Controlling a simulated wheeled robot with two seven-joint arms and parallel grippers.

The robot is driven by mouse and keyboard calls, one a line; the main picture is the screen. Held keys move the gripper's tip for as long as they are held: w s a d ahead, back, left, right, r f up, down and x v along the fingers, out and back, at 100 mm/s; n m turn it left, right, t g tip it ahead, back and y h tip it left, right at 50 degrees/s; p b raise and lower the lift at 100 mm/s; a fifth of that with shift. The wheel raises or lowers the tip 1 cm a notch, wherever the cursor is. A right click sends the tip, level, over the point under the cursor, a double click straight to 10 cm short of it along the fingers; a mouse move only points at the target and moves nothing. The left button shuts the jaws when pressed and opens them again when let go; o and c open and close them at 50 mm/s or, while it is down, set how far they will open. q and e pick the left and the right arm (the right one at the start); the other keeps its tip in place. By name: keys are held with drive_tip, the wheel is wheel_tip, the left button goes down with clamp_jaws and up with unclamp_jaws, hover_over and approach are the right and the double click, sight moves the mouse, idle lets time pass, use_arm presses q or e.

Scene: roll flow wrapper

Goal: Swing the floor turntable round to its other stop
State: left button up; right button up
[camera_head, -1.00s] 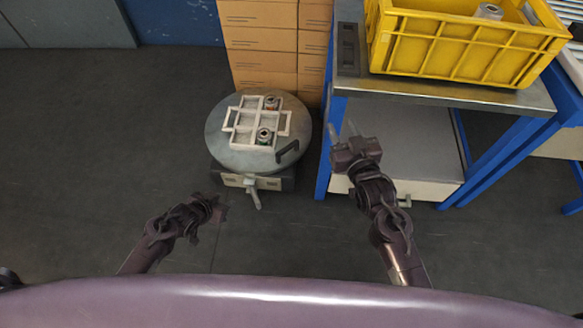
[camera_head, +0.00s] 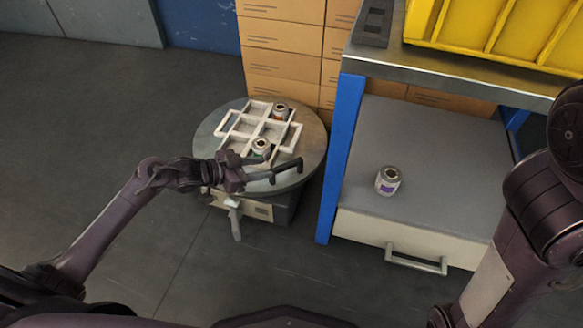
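The floor turntable (camera_head: 312,150) is a round grey disc on a low base at centre-left. A dark bar handle (camera_head: 291,167) stands at the disc's near right edge. A pale lever (camera_head: 235,218) hangs at the base's front. My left gripper (camera_head: 262,168) is over the near rim, fingers apart, pointing right at the handle; whether it touches is unclear. My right arm shows at the right edge, its gripper out of view.
A workbench with a blue leg (camera_head: 342,160) stands close right of the turntable. Its lower shelf (camera_head: 440,150) carries a can (camera_head: 388,180). A yellow crate (camera_head: 480,30) is on top. Stacked cartons (camera_head: 282,65) stand behind. Floor at left is clear.

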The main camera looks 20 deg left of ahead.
sight(284, 165)
use_arm(q)
drive_tip(key=b+x, duration=0.4)
drive_tip(key=x, duration=0.2)
drive_tip(key=shift+f, duration=0.2)
drive_tip(key=shift+w+d+f, duration=0.1)
drive_tip(key=shift+w+d, duration=0.3)
drive_tip(key=shift+d, duration=0.05)
clamp_jaws()
